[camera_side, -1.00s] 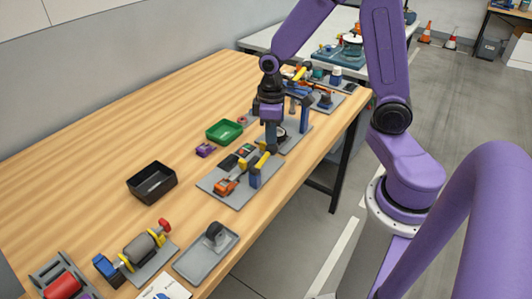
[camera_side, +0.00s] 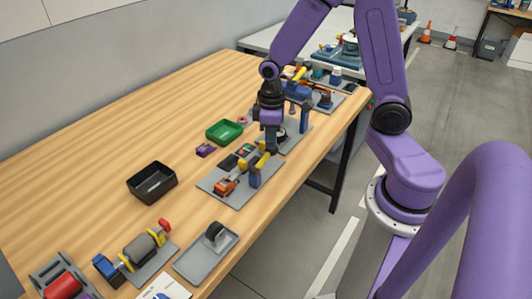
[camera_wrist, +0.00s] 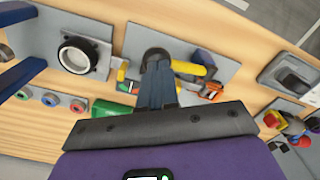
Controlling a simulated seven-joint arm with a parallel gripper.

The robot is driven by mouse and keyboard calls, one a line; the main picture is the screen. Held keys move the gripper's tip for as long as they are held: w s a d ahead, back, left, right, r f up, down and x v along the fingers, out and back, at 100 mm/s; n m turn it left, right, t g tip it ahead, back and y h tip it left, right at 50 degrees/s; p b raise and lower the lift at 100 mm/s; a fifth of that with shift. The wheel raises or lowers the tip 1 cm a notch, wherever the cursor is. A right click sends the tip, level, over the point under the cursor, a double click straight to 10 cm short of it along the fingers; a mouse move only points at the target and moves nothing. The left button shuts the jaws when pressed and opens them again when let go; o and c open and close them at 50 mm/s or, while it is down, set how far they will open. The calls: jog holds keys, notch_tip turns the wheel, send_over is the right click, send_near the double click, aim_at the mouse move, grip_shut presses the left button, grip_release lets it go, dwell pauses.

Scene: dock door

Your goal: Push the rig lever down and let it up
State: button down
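The rig is a grey plate (camera_side: 238,200) on the wooden table, with a blue post, an orange part (camera_side: 226,187) and a yellow lever (camera_side: 262,162). My gripper (camera_side: 270,149) points down at the lever's far end, close to it; the side view does not clearly show contact. In the wrist view, the yellow lever (camera_wrist: 198,72) lies just right of my gripper's fingers (camera_wrist: 158,72). The fingers are together, with a dark rounded part of the rig at their tips. I see nothing held between them.
A grey tray (camera_side: 206,262) and a motor-like assembly (camera_side: 140,250) are nearer. Another fixture plate (camera_side: 296,137) lies close behind my gripper.

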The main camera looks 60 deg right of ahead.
jog(key=shift+d+f, duration=0.15)
jog(key=shift+f, duration=0.35)
jog(key=shift+d+f, duration=0.15)
jog(key=shift+f, duration=0.35)
dwell(0.5)
jog(key=shift+f, duration=0.9)
dwell(0.9)
jog(key=shift+r, duration=0.1)
dwell(0.5)
jog(key=shift+r, duration=4.95)
jog(key=s+a+r+n, duration=0.1)
jog(key=s+a+n, duration=0.2)
jog(key=s, duration=0.6)
jog(key=s+a+r+n, duration=0.2)
jog(key=s+a, duration=0.3)
jog(key=s, duration=0.5)
jog(key=shift+r+n, duration=0.2)
jog(key=shift+n, duration=0.6)
